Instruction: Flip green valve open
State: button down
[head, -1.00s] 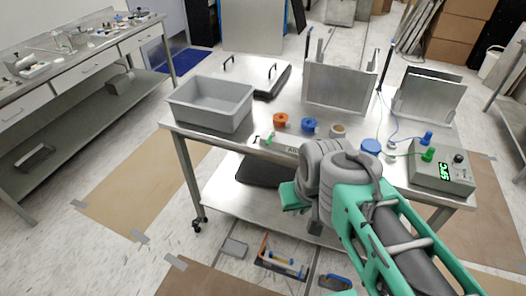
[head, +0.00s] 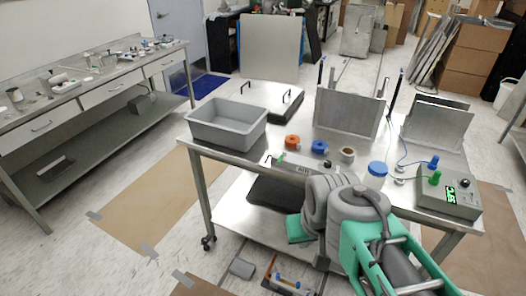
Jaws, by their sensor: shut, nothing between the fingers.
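A small green valve handle (head: 281,157) shows at the front edge of the steel cart, at the left end of a narrow labelled strip (head: 300,167). It is small in the head view, and I cannot tell its exact angle. My grey and teal arm rises from the lower right, in front of the cart and to the right of the valve. The fingers of my gripper cannot be made out; the arm's end is hidden or out of view.
On the cart (head: 228,158) are a grey bin (head: 229,124), orange (head: 292,142) and blue (head: 319,147) rolls, a blue-lidded jar (head: 377,169), upright metal plates (head: 347,112) and a control box (head: 449,199) with green and blue connectors.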

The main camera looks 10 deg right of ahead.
aim_at(284, 153)
jog(key=u, duration=0.75)
jog(key=i, duration=1.1)
jog(key=u, duration=0.85)
